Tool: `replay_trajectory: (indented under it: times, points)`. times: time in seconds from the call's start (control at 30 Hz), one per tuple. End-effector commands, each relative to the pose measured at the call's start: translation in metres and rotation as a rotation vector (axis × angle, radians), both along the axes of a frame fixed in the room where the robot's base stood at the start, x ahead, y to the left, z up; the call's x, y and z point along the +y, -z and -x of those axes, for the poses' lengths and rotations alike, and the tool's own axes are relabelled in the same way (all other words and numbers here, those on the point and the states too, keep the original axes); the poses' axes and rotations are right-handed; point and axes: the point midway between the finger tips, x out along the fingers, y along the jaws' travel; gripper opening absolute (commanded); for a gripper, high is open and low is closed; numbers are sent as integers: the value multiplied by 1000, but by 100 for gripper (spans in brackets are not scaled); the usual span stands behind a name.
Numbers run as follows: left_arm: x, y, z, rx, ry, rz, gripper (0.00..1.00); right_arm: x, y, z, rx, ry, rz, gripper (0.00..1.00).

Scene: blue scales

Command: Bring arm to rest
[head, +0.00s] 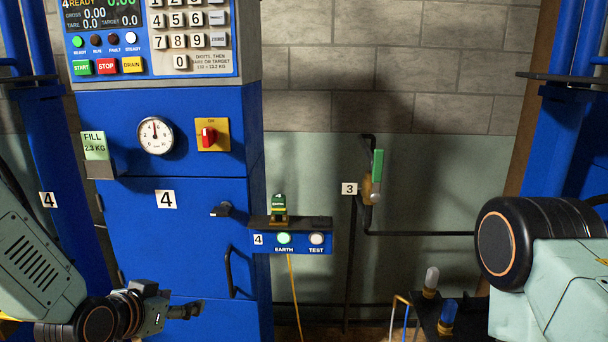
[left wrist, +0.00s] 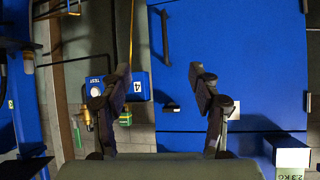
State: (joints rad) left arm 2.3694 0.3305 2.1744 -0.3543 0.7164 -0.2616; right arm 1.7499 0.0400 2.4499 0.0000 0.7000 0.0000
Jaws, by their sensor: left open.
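My left arm comes in from the lower left of the head view. My left gripper (head: 186,311) is in front of the lower part of the blue cabinet (head: 135,245), near its door. In the left wrist view the two dark fingers of my left gripper (left wrist: 160,72) stand apart with nothing between them. Behind them are the blue cabinet front (left wrist: 245,60) and its dark handle (left wrist: 165,35). At the right of the head view only thick links of my right arm show; its gripper is out of the picture.
An earth/test box (head: 290,241) juts out right of the cabinet, with a yellow cable (head: 295,295) hanging below. A green-handled valve (head: 375,170) and dark pipes stand by the wall. A red switch (head: 209,136), gauge (head: 155,136) and keypad panel (head: 190,22) are higher up.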

Motion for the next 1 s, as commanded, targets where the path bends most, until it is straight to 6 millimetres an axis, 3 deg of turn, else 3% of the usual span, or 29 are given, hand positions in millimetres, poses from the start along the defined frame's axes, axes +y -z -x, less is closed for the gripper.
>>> replay_trajectory:
  times: [0.03,0.2,0.37,0.5,0.7,0.8,1.0]
  points:
    - [-3,24,19,74,-34,26,62,0,0,0,0,0,0,40]
    - [-7,88,80,288,-160,88,62,0,0,0,0,0,0,40]
    - [-8,137,147,479,-266,101,62,0,0,0,0,0,0,40]
    - [-8,172,212,637,-330,73,62,0,0,0,0,0,0,40]
    - [-9,206,304,842,-339,-11,62,0,0,0,0,0,0,40]
    - [-11,217,336,912,-318,-40,62,0,0,0,0,0,0,40]
    - [-12,227,361,967,-306,-58,62,0,0,0,0,0,0,40]
